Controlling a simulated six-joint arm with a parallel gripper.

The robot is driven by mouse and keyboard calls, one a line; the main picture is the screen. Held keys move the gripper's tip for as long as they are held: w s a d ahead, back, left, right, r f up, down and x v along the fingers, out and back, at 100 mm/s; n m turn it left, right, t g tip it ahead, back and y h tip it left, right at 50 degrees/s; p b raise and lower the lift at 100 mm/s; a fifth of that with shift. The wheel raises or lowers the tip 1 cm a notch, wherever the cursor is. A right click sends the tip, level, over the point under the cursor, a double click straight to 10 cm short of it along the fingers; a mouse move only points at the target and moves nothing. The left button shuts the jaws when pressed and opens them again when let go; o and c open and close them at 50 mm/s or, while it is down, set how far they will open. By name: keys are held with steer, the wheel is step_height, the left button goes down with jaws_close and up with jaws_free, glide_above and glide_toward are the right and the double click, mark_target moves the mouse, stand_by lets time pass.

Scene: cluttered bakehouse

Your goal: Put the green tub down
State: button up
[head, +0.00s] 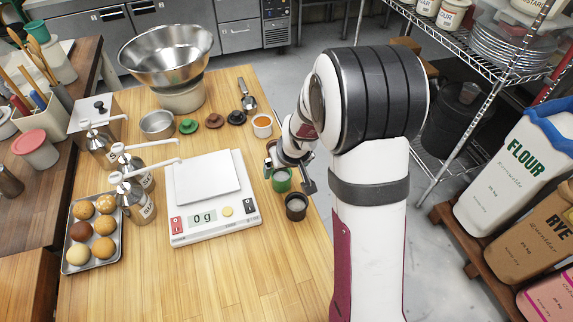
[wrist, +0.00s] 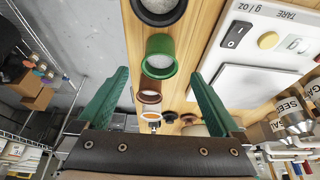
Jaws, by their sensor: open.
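The green tub (head: 281,184) stands upright on the wooden table, right of the white scale, in a row of tubs. In the wrist view the green tub (wrist: 160,45) shows its round opening with pale contents. My gripper (head: 290,174) is at the tub in the head view, partly covering it. In the wrist view my gripper (wrist: 158,75) has its two green fingers wide apart, one to each side of the tub, with a gap visible on both sides. Nothing is pinched between them.
A dark tub (head: 296,207) stands just in front; a brown tub (wrist: 149,96) and an orange tub (head: 262,125) stand behind. The scale (head: 205,178) reads 0 g, its plate empty. Loose lids (head: 188,126) lie behind it. The table's right edge is close; the front is clear.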

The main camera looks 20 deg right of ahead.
steer(key=s+a+r+m+g+y, duration=0.1)
steer(key=s+a+r, duration=0.2)
steer(key=s+r, duration=0.4)
steer(key=s+a+r+m+g, duration=0.2)
steer(key=s+a+r, duration=0.15)
steer(key=s, duration=0.55)
steer(key=s+a+r+m+g, duration=0.1)
steer(key=s+a+r+m, duration=0.1)
steer(key=s, duration=1.2)
steer(key=shift+s+r+m+g+y, duration=0.2)
steer(key=shift+m+g+y, duration=0.1)
steer(key=shift+g+y, duration=0.1)
